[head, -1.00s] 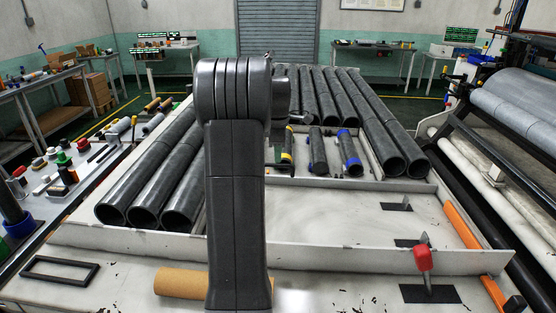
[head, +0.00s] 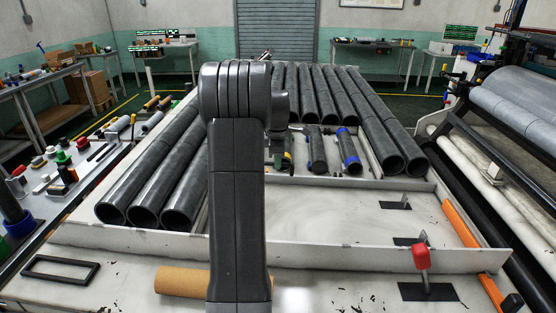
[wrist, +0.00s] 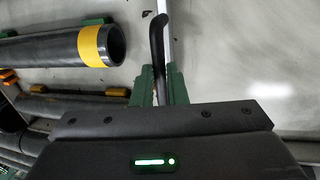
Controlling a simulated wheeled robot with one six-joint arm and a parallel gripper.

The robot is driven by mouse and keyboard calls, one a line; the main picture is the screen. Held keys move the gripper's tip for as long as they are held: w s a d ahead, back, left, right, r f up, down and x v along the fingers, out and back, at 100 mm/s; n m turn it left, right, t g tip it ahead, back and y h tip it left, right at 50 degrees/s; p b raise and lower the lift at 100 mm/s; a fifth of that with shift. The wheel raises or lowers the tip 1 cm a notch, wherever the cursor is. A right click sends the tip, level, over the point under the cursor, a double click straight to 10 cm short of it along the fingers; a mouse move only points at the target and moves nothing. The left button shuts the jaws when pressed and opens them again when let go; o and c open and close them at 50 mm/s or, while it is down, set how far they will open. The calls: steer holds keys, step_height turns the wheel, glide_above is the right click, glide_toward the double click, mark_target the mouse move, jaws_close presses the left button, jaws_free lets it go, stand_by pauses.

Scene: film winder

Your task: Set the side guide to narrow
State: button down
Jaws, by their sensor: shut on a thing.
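My gripper (wrist: 157,88) shows its green fingers in the wrist view, closed around a dark bent handle (wrist: 157,38). The handle curves up past the fingertips and runs along a thin pale rail (wrist: 167,25) on the white table. I cannot tell whether handle and rail are joined, nor surely which part is the side guide. In the head view my arm hides most of this spot, and the held handle is not clear there.
A dark tube with a yellow band (wrist: 95,46) lies left of my fingers. A blue-banded tube (head: 349,152) lies farther right, between rows of long black tubes (head: 165,190). A red-knobbed lever (head: 421,258) stands at front right. The pale table right of the rail is clear.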

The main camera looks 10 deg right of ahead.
steer(key=shift+s, duration=0.1)
steer(key=shift+s+a+f+b, duration=0.1)
steer(key=shift+s+b, duration=0.2)
steer(key=shift+s, duration=0.05)
steer(key=s, duration=0.2)
steer(key=s+a+b, duration=0.1)
steer(key=s, duration=0.1)
steer(key=shift+a, duration=0.1)
steer(key=c, duration=1.5)
jaws_free()
steer(key=shift+o, duration=0.2)
steer(key=shift+r, duration=0.2)
step_height(320, 180, up, 13)
steer(key=s+b, duration=0.1)
steer(key=s, duration=0.1)
steer(key=shift+s+a+r, duration=0.2)
steer(key=shift+s+a, duration=0.05)
steer(key=shift+a, duration=0.1)
